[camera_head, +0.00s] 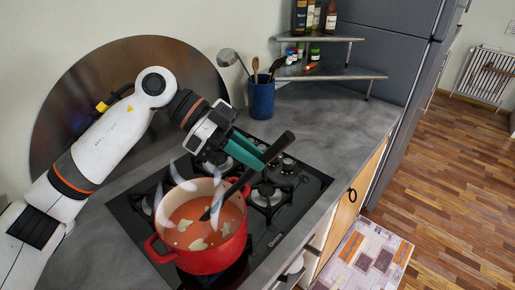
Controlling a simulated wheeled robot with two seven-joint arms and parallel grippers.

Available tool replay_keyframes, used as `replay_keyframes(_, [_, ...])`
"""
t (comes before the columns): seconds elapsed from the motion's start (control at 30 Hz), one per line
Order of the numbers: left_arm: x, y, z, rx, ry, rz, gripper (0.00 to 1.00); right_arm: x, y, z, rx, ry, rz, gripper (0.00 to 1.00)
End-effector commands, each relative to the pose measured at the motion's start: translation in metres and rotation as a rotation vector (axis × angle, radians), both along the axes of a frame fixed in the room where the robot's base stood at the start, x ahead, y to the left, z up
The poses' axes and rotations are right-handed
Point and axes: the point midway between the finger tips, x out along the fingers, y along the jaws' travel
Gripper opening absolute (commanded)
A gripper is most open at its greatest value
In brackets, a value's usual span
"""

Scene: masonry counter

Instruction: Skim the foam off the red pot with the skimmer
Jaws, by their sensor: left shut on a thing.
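The red pot (207,258) stands on the black gas hob, full of orange-red liquid. Several pale foam patches (198,244) float on the liquid. My left gripper (262,158), with teal fingers, is above and behind the pot's right side. It is shut on the black handle of the skimmer (229,193). The skimmer slants down to the left, its upper end sticking out past the fingers. Its lower end reaches into the pot at the liquid; its head is not clearly visible. My right gripper is not in view.
White curved wisps, like steam, rise over the pot. A blue utensil holder (261,102) with several utensils stands behind the hob. A corner shelf (330,75) carries jars and bottles. The grey counter (340,118) right of the holder is clear.

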Motion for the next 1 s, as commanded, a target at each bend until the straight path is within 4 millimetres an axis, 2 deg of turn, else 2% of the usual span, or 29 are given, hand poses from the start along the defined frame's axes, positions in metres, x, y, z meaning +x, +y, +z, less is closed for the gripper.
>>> replay_keyframes(0.6, [0.007,0.027,-0.042,0.001,0.002,0.001,0.0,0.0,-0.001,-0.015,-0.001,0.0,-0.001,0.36])
replay_keyframes(1.0, [0.009,0.035,-0.053,0.0,0.0,0.0,0.0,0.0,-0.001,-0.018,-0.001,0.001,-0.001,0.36])
